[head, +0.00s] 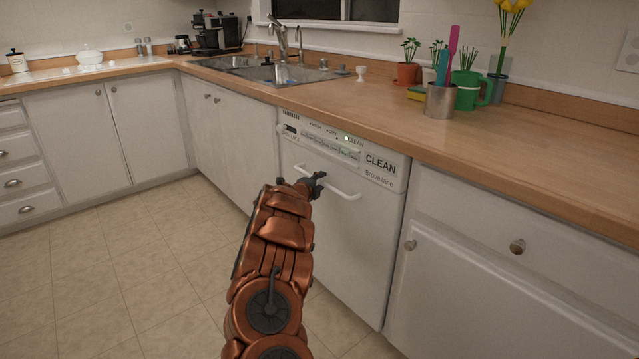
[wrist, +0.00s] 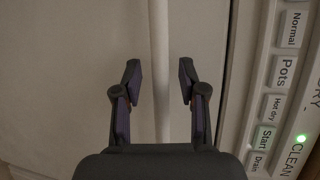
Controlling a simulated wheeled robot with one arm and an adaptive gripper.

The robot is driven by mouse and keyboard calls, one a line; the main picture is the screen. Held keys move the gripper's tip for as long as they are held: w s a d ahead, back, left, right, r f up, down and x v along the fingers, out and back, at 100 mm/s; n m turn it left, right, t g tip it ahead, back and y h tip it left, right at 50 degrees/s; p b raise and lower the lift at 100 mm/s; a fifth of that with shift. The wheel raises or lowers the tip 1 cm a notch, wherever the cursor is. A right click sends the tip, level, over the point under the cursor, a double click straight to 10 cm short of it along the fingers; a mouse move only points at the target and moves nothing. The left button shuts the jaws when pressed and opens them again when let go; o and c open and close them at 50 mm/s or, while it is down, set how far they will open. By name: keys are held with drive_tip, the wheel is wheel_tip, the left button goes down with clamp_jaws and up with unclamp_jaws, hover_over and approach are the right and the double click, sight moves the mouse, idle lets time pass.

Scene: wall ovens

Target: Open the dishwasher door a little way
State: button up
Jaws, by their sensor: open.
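The white dishwasher door (head: 365,240) is under the counter, and it looks shut. Its white bar handle (head: 343,191) runs across the upper part of the door, below the control panel. My gripper (head: 318,181) is in front of the handle and hides part of it in the head view. In the wrist view the handle (wrist: 159,40) runs upright through the picture, between the two open fingers of my gripper (wrist: 160,78). Gaps show between the bar and both fingers. I cannot tell how deep the bar sits between them.
The control panel (head: 335,146) reads CLEAN and has a green light; its buttons show at the right in the wrist view (wrist: 278,90). White cabinets (head: 500,270) flank the dishwasher. The wooden counter (head: 560,150) holds potted plants and a sink. The tiled floor (head: 130,265) at left is clear.

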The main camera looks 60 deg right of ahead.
clamp_jaws()
idle(0.3)
idle(0.4)
